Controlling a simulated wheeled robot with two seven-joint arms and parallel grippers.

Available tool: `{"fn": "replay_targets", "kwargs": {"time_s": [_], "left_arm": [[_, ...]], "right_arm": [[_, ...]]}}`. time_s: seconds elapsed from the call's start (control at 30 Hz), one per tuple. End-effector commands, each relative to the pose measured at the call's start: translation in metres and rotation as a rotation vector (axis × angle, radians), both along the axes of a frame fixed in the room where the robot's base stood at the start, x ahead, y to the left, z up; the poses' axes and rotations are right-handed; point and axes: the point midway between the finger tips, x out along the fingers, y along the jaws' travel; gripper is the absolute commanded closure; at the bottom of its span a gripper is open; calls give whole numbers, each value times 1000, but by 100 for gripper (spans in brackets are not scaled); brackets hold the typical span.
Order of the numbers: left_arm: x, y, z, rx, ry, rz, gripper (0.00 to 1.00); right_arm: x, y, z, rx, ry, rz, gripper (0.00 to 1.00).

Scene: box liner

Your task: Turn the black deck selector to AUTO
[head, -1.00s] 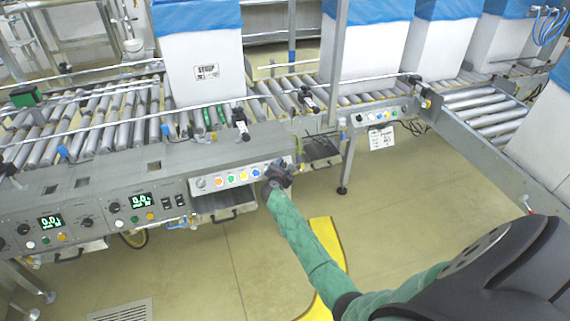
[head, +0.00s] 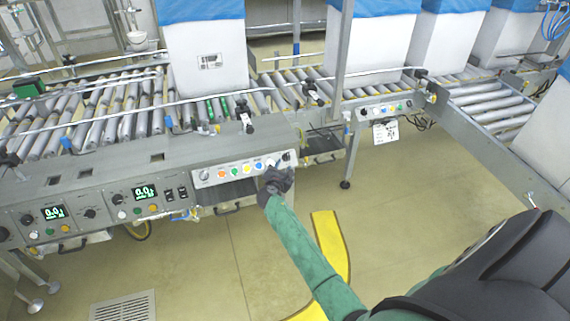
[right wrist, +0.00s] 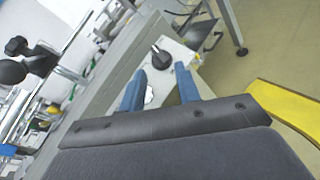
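The black deck selector (head: 286,156) is a small knob at the right end of the white button panel (head: 213,182) on the conveyor's front. In the right wrist view the black knob (right wrist: 161,58) stands just beyond my fingertips, on the pale panel. My right gripper (head: 274,179) is just in front of and below the panel's right end. In the right wrist view its two blue fingers (right wrist: 162,80) are apart with nothing held between them. A white round button shows partly behind the left finger. The selector's marks are too small to read. My left gripper is not in view.
The panel also carries orange, green, yellow and blue buttons (head: 247,169) left of the selector. Control boxes with green displays (head: 145,192) sit further left. Tall white boxes with blue liners (head: 207,62) stand on the rollers. The floor before the panel is clear, with a yellow strip (head: 330,250).

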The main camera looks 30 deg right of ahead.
Motion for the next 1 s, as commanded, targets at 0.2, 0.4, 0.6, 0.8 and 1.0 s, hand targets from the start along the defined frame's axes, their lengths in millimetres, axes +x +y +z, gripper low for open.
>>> {"fn": "replay_targets", "kwargs": {"time_s": [0.2, 0.4, 0.6, 0.8, 1.0], "left_arm": [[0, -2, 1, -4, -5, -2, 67], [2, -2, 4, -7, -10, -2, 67], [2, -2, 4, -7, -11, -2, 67], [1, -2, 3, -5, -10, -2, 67], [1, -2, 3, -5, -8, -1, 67]], "right_arm": [[-4, 5, 2, 1, -1, 0, 67], [-4, 5, 2, 1, -1, 0, 67], [-9, 10, 6, 139, -93, -38, 67], [-32, 40, 12, 570, -348, -163, 67], [-88, 114, 3, 1111, -531, -336, 67]]}}
